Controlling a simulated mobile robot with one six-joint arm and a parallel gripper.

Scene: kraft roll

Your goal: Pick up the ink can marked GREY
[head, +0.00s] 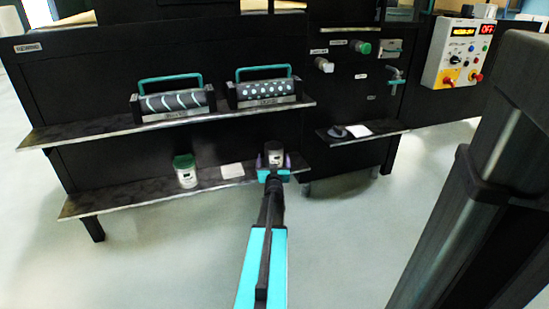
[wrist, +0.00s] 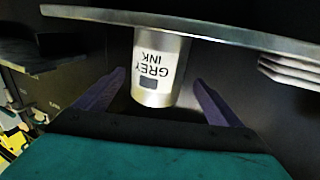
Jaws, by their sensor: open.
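The grey ink can (head: 275,157) stands on the lower shelf (head: 125,194), at its right end. In the wrist view, which is upside down, the can (wrist: 158,65) is silver with a white label reading GREY INK and a dark grey square. My gripper (head: 273,167) is at this can in the head view and hides its lower part. In the wrist view my open gripper (wrist: 161,78) has one purple finger on each side of the can, with a gap visible on both sides.
A white can with a green lid (head: 185,171) stands further left on the lower shelf, and a pale flat stack (head: 232,170) lies between the cans. The upper shelf (head: 90,131) above holds two patterned rollers with teal handles (head: 172,97). A small side shelf (head: 375,138) is at the right.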

